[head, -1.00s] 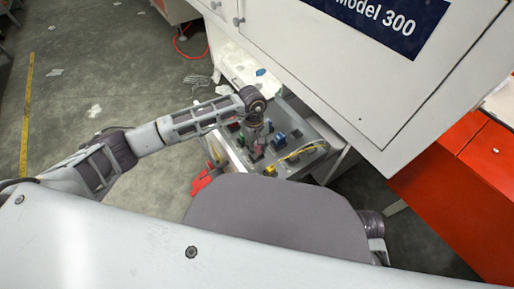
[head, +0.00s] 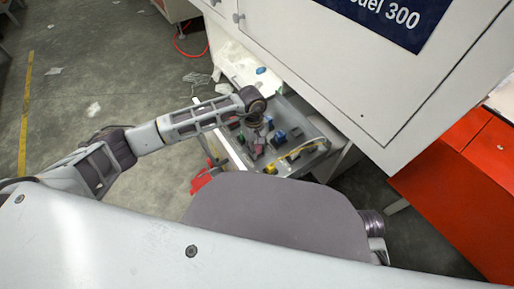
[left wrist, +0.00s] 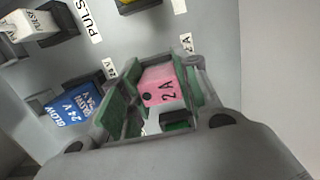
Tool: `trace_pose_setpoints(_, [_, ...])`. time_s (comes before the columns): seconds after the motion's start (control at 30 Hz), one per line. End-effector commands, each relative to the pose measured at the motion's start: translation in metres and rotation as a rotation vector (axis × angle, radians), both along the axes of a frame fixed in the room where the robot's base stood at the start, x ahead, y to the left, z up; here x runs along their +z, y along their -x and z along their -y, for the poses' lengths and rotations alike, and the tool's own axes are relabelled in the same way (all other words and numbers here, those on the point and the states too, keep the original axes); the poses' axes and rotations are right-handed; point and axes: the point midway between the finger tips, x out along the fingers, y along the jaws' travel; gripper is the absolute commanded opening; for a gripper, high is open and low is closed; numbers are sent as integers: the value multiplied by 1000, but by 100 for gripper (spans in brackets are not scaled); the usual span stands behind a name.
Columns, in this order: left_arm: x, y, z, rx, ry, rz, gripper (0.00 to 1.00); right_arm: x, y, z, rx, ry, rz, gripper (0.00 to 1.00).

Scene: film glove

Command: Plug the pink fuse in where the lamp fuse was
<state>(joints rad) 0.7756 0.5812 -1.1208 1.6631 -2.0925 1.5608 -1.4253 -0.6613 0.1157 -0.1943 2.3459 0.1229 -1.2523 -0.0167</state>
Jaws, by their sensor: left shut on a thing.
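The pink fuse (left wrist: 162,88), marked "2 A", sits between the green-padded fingers of my left gripper (left wrist: 150,98) in the left wrist view. The gripper is shut on it. In the head view my left gripper (head: 256,143) points down over the grey fuse panel (head: 298,122), with a bit of pink at its fingertips. A label ending in "A" stands on the panel just beyond the fuse. The fuse's underside is hidden, so I cannot tell whether it touches a socket. My right gripper is not in view.
A white fuse (left wrist: 38,28) is at the upper left of the wrist view, and a yellow piece (left wrist: 138,5) at its top edge. A yellow cable (head: 302,151) crosses the panel. A white cabinet (head: 345,75) overhangs its right side. A red glove-like item (head: 201,182) hangs at the left.

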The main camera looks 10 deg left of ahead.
Motion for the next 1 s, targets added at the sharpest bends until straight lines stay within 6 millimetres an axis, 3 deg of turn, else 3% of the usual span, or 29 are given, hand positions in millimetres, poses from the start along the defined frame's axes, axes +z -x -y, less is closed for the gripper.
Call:
trace_pose_setpoints(0.33, [-6, 0, 0, 0, 0, 0, 4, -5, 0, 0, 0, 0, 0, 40])
trace_pose_setpoints(0.37, [-5, 0, 0, 0, 0, 0, 35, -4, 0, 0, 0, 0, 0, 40])
trace_pose_setpoints(0.53, [-5, 0, 0, 0, 0, 0, 57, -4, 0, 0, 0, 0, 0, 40])
trace_pose_setpoints(1.0, [-1, -1, -1, 0, 0, 1, 57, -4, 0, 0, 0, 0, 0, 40])
